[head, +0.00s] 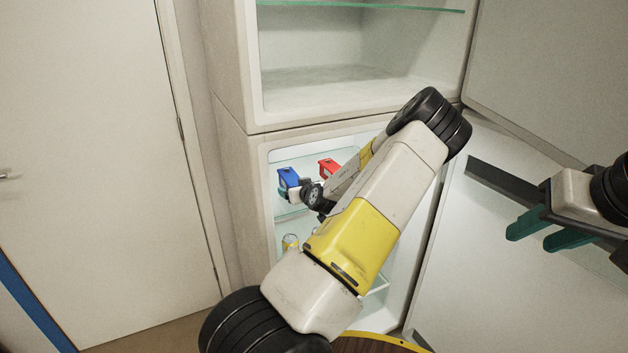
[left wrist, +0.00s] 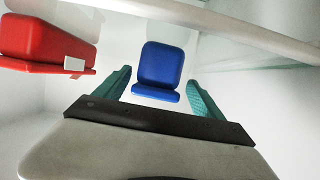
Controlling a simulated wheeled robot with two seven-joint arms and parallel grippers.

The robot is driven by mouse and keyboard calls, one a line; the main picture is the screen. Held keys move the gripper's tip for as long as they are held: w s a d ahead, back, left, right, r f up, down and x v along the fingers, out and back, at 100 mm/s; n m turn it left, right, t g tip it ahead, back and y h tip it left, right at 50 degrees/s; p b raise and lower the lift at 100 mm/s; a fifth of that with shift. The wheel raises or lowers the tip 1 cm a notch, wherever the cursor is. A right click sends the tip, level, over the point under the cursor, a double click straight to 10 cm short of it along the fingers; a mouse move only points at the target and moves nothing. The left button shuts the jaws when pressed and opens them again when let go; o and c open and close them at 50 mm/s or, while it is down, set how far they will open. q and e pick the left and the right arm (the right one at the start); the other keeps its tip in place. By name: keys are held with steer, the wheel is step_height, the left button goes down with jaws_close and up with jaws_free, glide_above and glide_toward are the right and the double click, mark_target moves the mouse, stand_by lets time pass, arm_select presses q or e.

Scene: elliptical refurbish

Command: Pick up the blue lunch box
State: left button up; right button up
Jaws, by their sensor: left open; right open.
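The blue lunch box (head: 289,177) sits on a glass shelf in the open lower fridge compartment, at the left. In the left wrist view the blue lunch box (left wrist: 161,64) lies ahead between the teal fingers of my left gripper (left wrist: 158,80). These fingers are open, one on each side of its near end, with a visible gap on both sides. In the head view my left arm hides most of that gripper. My right gripper (head: 534,237) is open and empty at the far right, in front of the fridge door.
A red box (head: 328,168) stands right of the blue one; in the left wrist view the red box (left wrist: 48,42) is at the upper left. The open fridge door (head: 500,265) stands at the right.

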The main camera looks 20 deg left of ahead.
arm_select(q)
steer(key=x, duration=0.4)
steer(key=shift+w+f, duration=0.3)
steer(key=shift+w, duration=0.05)
jaws_close()
